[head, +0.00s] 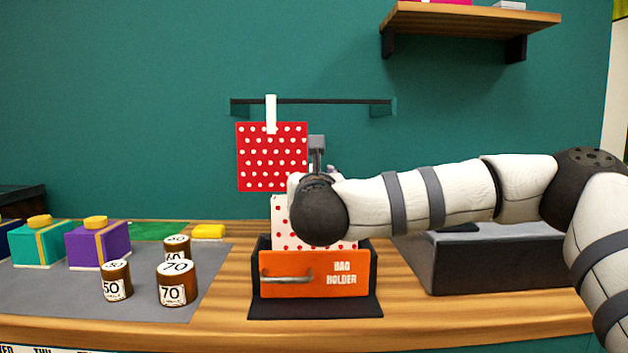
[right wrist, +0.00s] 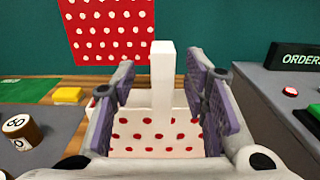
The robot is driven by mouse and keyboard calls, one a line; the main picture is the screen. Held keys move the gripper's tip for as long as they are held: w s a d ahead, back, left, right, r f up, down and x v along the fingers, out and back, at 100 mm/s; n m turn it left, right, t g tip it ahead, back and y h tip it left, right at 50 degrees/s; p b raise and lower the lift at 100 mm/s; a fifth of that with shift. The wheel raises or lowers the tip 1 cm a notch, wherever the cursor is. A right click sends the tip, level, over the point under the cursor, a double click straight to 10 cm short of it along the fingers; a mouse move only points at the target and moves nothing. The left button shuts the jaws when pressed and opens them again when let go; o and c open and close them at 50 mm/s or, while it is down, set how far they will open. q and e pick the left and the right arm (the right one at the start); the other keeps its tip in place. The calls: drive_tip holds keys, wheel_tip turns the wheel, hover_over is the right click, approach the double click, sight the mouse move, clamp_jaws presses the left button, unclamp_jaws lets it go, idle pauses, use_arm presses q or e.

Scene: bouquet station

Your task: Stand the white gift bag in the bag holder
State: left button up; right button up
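The white gift bag with red dots (head: 281,222) is upright in the bag holder (head: 315,275), behind its orange front wall. The bag's lower part is hidden by that wall, and my right arm covers part of its top. In the right wrist view, the bag (right wrist: 150,140) shows its white handle (right wrist: 163,75) standing up between the fingers. My right gripper (right wrist: 165,95) is open around the handle, with a gap on both sides. In the head view, my right wrist hides most of the gripper. My left gripper is not in view.
A red dotted bag (head: 272,160) hangs from a dark wall rail (head: 350,102). Several brown numbered weights (head: 174,285) and gift boxes (head: 97,245) stand on a grey mat at left. A dark grey block (head: 495,262) stands right of the holder.

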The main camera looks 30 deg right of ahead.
drive_tip(key=v, duration=1.2)
